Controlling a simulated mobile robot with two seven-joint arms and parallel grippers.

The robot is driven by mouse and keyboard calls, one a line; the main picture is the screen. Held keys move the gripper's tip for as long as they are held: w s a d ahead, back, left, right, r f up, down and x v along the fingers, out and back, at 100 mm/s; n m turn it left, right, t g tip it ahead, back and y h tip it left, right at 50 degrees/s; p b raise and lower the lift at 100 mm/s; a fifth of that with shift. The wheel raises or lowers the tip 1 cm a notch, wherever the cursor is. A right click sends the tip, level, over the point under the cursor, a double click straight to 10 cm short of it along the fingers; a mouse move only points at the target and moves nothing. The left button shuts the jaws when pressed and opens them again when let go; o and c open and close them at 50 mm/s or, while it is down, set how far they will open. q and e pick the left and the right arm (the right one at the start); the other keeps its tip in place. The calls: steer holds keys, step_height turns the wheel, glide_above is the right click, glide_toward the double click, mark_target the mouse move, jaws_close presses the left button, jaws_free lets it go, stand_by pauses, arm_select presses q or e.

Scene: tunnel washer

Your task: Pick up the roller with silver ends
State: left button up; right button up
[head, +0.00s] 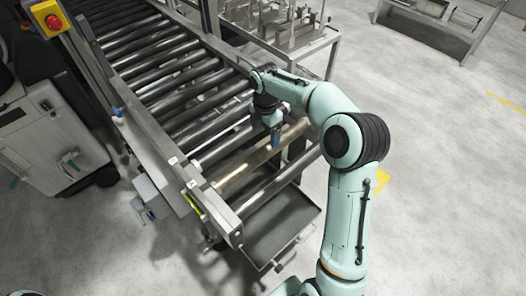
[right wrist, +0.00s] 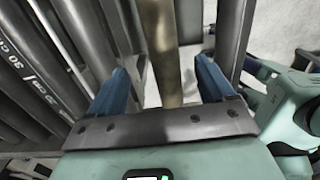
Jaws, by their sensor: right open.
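A shiny brass-coloured roller (head: 241,174) lies among dark rollers near the front end of the conveyor. Its ends are too small or hidden for me to tell whether they are silver. My right gripper (head: 276,140) is over the right part of this roller, fingers pointing down. In the right wrist view, the brass-coloured roller (right wrist: 160,45) runs lengthwise between the two blue fingers of the open right gripper (right wrist: 165,85). The fingers are apart from it on both sides as seen there. My left gripper is not in view.
Dark rollers (head: 192,96) fill the conveyor behind, and another dark roller (head: 272,186) lies in front. A grey tray (head: 281,228) is below the front end. A machine with a red button (head: 52,21) stands at left.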

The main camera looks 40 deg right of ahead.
mark_target(265, 148)
step_height(265, 148, down, 4)
steer(key=f, duration=0.4)
steer(key=shift+s+a+f+b, duration=0.2)
steer(key=shift+a+f+b, duration=0.1)
steer(key=shift+f, duration=0.1)
jaws_close()
steer(key=shift+r, duration=0.1)
